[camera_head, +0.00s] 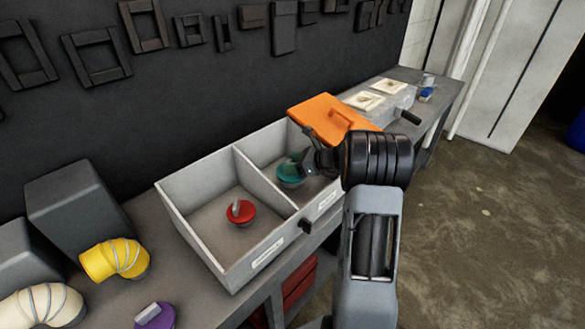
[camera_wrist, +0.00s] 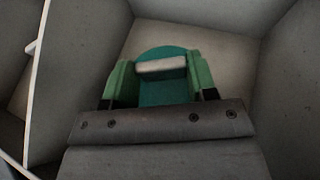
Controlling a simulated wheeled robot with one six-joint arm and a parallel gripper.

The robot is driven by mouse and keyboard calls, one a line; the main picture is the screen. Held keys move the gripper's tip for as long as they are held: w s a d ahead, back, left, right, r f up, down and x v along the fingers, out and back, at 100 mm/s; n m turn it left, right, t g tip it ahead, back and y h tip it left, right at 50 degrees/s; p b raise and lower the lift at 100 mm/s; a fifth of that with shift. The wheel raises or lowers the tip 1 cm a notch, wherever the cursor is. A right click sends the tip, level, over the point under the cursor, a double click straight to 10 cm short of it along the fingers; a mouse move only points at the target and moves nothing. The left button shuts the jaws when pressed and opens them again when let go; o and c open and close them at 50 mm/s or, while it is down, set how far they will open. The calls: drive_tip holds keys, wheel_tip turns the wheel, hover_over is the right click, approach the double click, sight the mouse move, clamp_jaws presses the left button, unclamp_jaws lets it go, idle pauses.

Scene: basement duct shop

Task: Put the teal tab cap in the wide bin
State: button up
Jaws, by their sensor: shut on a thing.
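The teal tab cap (camera_head: 289,175) is a round teal disc with a pale grey tab, inside the right, smaller-looking compartment of a grey two-part bin (camera_head: 212,254). My gripper (camera_head: 304,163) reaches into that compartment from the right and is shut on the teal cap. In the wrist view the cap (camera_wrist: 165,92) sits between the green fingers of my gripper (camera_wrist: 160,80), its tab across the top. I cannot tell whether the cap touches the compartment floor. The left, wider-looking compartment holds a red tab cap (camera_head: 241,212). Bin labels are unreadable.
A divider (camera_head: 265,180) separates the compartments. A yellow elbow (camera_head: 112,259), a cream elbow (camera_head: 42,305) and a purple cap (camera_head: 153,317) are on the bench at left. A black knob (camera_head: 305,226) sticks out at the bin's front.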

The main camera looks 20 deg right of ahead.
drive_tip(key=shift+f, duration=0.95)
drive_tip(key=shift+f, duration=0.15)
drive_tip(key=o, duration=1.2)
